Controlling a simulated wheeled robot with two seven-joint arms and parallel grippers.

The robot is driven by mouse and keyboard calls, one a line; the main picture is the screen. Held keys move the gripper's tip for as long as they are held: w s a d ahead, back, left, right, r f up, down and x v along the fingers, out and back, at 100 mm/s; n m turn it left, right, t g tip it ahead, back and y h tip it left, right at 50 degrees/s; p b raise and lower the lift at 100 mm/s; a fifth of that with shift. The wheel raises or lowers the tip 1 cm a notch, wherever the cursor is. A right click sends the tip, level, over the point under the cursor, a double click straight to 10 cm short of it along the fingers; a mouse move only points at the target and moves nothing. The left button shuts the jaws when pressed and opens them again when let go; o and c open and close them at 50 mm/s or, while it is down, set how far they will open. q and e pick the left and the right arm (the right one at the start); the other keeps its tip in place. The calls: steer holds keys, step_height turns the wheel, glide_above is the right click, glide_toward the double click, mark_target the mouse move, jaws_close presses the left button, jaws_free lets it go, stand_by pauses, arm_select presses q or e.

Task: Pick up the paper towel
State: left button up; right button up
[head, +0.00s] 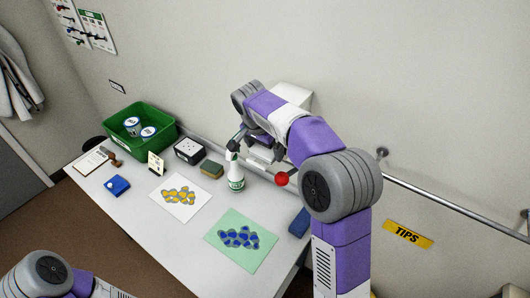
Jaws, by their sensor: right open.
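I cannot clearly make out a paper towel. A white box-like thing (293,97) shows partly behind my right forearm at the wall, and I cannot tell whether it holds towels. My right gripper (262,155) is open, over the back of the bench, close to the white spray bottle (236,180) and partly hidden by my own arm. I see nothing held in it. Part of my left arm shows at the bottom left, but its gripper is out of view.
On the white bench (185,245) lie a white sheet with yellow blobs (192,213) and a green sheet with blue blobs (262,262). A green bin (155,118) with tubs, a black box (189,150), a sponge (211,169) and a red ball (282,178) stand near the back. A rail (440,196) runs along the wall.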

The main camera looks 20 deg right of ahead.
mark_target(264, 150)
steer(key=c, duration=0.8)
steer(key=shift+o, duration=0.2)
steer(key=shift+r, duration=0.1)
step_height(264, 150, up, 18)
steer(key=p, duration=0.5)
steer(key=o, duration=0.5)
steer(key=c, duration=0.5)
